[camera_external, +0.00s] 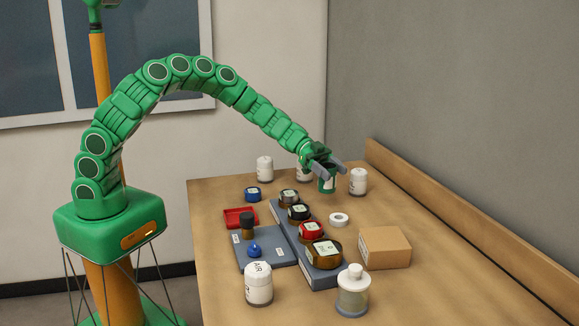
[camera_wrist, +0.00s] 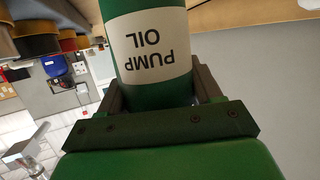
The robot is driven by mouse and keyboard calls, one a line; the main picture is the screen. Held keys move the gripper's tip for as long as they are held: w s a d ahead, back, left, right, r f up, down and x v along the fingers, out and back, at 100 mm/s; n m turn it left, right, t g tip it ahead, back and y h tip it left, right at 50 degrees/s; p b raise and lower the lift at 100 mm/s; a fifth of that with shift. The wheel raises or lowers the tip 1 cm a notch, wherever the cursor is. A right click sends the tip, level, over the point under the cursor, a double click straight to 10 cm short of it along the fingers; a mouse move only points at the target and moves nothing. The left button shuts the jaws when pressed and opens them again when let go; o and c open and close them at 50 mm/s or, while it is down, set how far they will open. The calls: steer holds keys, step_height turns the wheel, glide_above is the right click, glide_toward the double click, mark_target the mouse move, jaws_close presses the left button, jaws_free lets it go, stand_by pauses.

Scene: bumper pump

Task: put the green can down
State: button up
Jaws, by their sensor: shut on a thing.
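The green can (camera_external: 327,184) is held in my gripper (camera_external: 330,170) at the far end of the table, among white containers. In the wrist view the green can (camera_wrist: 148,88) fills the middle, with a white label reading "PUMP OIL" upside down. My gripper (camera_wrist: 155,92) is shut on it, a finger on each side. In the external view the fingers hide part of the can. I cannot tell whether its base touches the table.
White containers (camera_external: 358,182) stand close around the can. A grey rack (camera_external: 283,222) with several dark and red jars lies nearer. A cardboard box (camera_external: 385,247), a white tape roll (camera_external: 339,219), a red tray (camera_external: 232,222) and a clear jar (camera_external: 353,298) are on the wooden table (camera_external: 440,285). The right side is fairly clear.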

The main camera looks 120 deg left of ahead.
mark_target(332, 188)
steer(key=shift+f, duration=2.85)
steer(key=shift+f, duration=0.1)
steer(key=o, duration=1.2)
steer(key=shift+s+r, duration=0.15)
steer(key=shift+r, duration=0.05)
steer(key=v, duration=1.1)
steer(key=shift+s+a+r, duration=0.15)
steer(key=shift+s+a, duration=0.05)
steer(key=shift+s, duration=0.05)
